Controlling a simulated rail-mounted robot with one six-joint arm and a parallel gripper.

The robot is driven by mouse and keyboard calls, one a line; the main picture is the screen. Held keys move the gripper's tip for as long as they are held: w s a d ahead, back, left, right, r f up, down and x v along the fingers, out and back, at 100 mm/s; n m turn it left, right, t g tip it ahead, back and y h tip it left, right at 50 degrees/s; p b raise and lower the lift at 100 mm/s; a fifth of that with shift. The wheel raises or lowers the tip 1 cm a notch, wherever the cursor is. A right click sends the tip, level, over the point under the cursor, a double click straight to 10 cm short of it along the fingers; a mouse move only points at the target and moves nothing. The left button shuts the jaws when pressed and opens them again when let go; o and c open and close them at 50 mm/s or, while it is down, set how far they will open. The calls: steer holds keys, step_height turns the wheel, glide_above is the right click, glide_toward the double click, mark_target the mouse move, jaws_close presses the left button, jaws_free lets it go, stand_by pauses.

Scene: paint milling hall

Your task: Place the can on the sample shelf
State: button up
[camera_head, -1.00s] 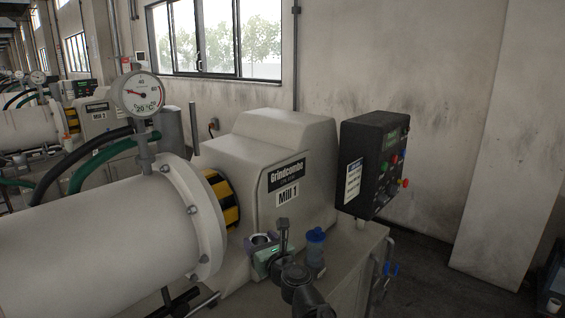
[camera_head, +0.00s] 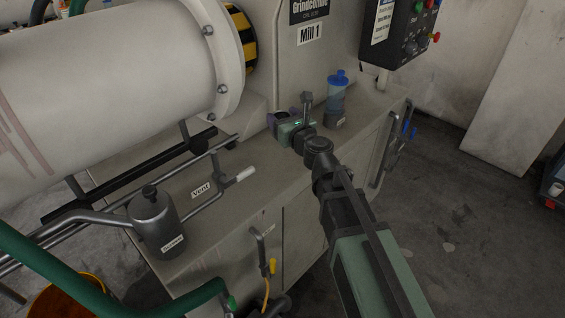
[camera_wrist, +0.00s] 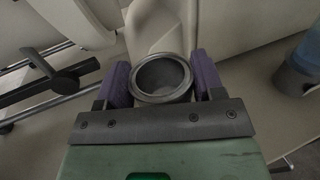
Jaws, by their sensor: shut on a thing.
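The can (camera_wrist: 162,78) is a grey metal cylinder with an open, round rim, seen from above in the wrist view. My gripper (camera_wrist: 163,82) has its two purple fingers on either side of the can and is shut on it. In the head view my gripper (camera_head: 284,119) is over the mill's base top (camera_head: 262,160), left of a blue-capped bottle; the can is mostly hidden there by the gripper. I cannot tell whether the can touches the surface below. I cannot make out a sample shelf for sure.
The blue-capped bottle (camera_head: 337,100) stands close to my gripper's right. The mill's white drum (camera_head: 110,85) and pipes lie to the left, with a grey canister (camera_head: 157,222) in front. A control box (camera_head: 400,32) overhangs at upper right.

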step_height(320, 180, down, 9)
steer(key=b, duration=0.6)
steer(key=shift+f, duration=0.1)
steer(key=shift+r, duration=0.3)
steer(key=shift+f, duration=0.2)
steer(key=o, duration=1)
steer(key=shift+r, duration=0.25)
steer(key=v, duration=0.7)
steer(key=shift+s, duration=0.2)
steer(key=shift+s+d, duration=0.1)
steer(key=shift+o, duration=0.3)
